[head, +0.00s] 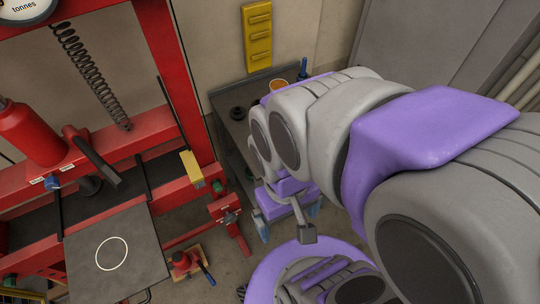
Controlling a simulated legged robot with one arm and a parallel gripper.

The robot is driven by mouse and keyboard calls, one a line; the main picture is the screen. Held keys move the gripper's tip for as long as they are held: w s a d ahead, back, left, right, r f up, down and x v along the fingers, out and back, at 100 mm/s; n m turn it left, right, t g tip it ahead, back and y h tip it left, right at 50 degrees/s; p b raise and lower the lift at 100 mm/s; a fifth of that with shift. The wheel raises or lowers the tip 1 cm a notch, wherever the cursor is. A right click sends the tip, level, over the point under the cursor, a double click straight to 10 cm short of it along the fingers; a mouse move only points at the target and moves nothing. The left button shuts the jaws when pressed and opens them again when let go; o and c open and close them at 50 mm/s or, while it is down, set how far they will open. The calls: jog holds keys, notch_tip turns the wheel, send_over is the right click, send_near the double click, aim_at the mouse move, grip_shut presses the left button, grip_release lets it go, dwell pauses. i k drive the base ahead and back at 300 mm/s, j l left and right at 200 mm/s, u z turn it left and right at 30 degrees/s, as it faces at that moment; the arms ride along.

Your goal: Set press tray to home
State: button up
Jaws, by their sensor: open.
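The press tray looks to be the flat dark grey plate (115,272) with a pale ring marked on it, at the lower left. It sits at the front of a red press frame (185,85). My gripper (288,221) hangs below my arm near the middle of the picture, right of the press and well apart from the plate. It is open, with pale bluish fingertips spread, and I see nothing held in it. My arm hides part of the area behind it.
A dark bench (236,133) with small items stands behind my arm. A red jack (187,262) with a blue-ended handle is on the floor right of the plate. A yellow block (192,168) sits on the press's right side. A yellow rack (257,35) hangs on the wall.

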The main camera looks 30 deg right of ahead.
aim_at(118, 258)
jog(key=u, duration=2.05)
